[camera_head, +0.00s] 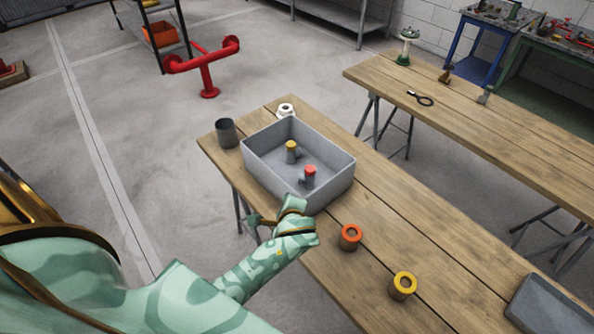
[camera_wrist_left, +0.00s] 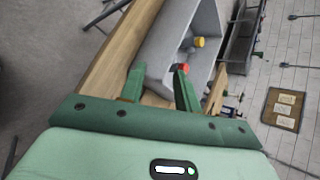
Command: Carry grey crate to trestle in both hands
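The grey crate (camera_head: 268,176) sits upright on the near wooden trestle table (camera_head: 385,240), at its left end. Inside stand two grey fittings, one with a yellow cap (camera_head: 291,146) and one with a red cap (camera_head: 310,170). My left gripper is at the crate's near corner in the head view (camera_head: 291,205). In the left wrist view its two green fingers (camera_wrist_left: 160,85) are apart, with part of the crate's wall (camera_wrist_left: 158,66) between them. I cannot tell if they touch it. My right gripper is not in view. A second trestle table (camera_head: 450,90) stands behind, bearing small items.
A dark cup (camera_head: 227,133) and a white roll (camera_head: 285,109) stand close to the crate. A red pipe stand (camera_head: 207,70) is on the floor.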

